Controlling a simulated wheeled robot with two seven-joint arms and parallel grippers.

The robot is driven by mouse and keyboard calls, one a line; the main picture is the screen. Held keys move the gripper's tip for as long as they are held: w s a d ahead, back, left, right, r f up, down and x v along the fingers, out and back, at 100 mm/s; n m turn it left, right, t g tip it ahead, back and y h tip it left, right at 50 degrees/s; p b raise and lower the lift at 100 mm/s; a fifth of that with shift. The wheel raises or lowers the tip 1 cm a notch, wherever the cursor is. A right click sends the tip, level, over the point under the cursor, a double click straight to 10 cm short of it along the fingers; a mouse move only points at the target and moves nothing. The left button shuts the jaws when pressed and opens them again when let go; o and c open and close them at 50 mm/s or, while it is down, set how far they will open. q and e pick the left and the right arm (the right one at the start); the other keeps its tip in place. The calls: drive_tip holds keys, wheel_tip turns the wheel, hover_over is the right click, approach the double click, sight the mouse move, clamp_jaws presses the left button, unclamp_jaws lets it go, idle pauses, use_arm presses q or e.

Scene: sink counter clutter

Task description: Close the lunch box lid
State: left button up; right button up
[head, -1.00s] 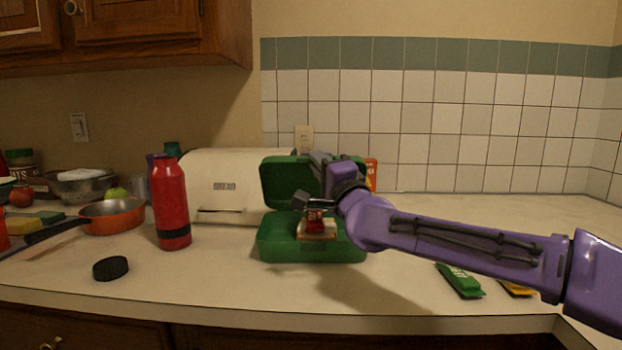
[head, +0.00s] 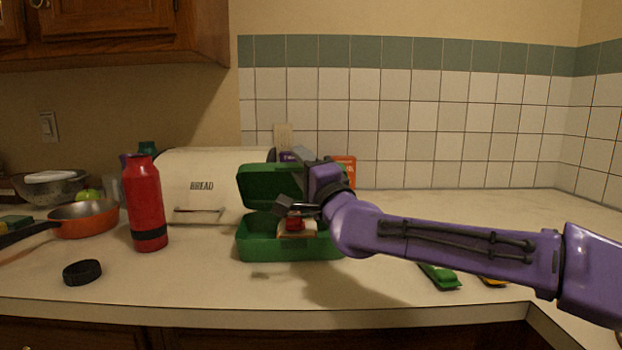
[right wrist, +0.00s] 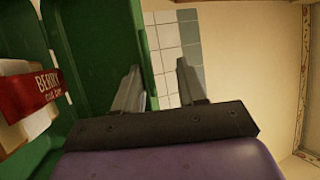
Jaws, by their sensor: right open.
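The green lunch box (head: 262,249) sits on the counter with its lid (head: 262,186) raised at the back, standing over the base. Food with a red-wrapped bar (head: 295,224) lies in the base; the bar, marked BERRY, also shows in the right wrist view (right wrist: 30,92). My right gripper (head: 293,180) is open at the right part of the lid and hides some of it. In the right wrist view, the green lid edge (right wrist: 148,45) runs close beside one finger of the open gripper (right wrist: 157,75); I cannot tell whether they touch. My left gripper is not in view.
A red bottle (head: 145,200) stands left of the lunch box, with a black round lid (head: 82,272) in front. A cream bread box (head: 205,180) is behind. An orange pan (head: 85,220) is farther left. A green packet (head: 440,276) lies right, below my arm.

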drive_tip(key=b+v, duration=0.1)
drive_tip(key=v, duration=0.7)
drive_tip(key=shift+s+d, duration=0.15)
drive_tip(key=shift+d, duration=0.05)
